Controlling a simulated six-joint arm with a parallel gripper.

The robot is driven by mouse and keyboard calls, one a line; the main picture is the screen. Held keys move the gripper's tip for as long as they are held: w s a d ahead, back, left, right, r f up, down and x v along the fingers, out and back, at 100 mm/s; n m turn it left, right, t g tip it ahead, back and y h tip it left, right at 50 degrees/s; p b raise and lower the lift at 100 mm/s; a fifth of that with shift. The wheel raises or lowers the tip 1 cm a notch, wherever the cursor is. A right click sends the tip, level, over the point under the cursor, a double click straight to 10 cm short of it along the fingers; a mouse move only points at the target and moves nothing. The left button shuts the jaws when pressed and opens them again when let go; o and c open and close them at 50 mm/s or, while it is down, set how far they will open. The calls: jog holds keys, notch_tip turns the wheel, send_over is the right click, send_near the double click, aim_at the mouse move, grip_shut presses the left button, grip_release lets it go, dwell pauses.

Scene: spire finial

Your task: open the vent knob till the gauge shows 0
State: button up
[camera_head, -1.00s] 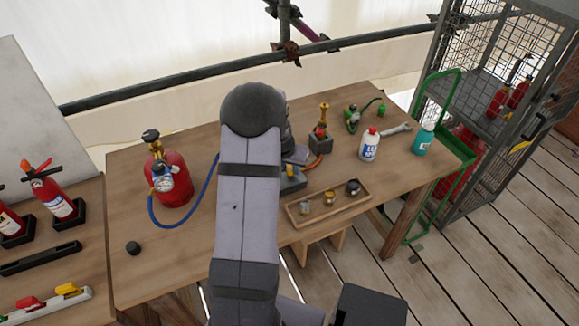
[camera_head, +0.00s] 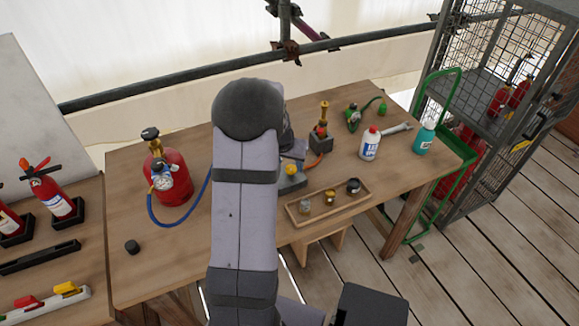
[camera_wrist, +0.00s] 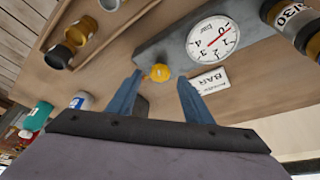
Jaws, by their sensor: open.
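The yellow vent knob (camera_wrist: 161,72) sits on the front of a grey block (camera_wrist: 160,48) in the wrist view. In the head view the knob (camera_head: 291,169) shows just right of my arm, on the block (camera_head: 292,183). The white round gauge (camera_wrist: 213,40) is on the same block. Its red needle lies slantwise, with one end near the 0; I cannot tell the exact reading. My gripper (camera_wrist: 160,78) is open, its two blue fingers on either side of the knob with gaps. In the head view my arm hides part of the block and gauge.
A wooden tray (camera_head: 290,215) with several small fittings stands in front of the block. A red cylinder (camera_head: 172,186) with a blue hose is at left.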

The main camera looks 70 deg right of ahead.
jog(key=b+v, duration=0.1)
jog(key=v, duration=0.3)
jog(key=shift+a+r, duration=0.15)
jog(key=shift+r, duration=0.05)
dwell(0.4)
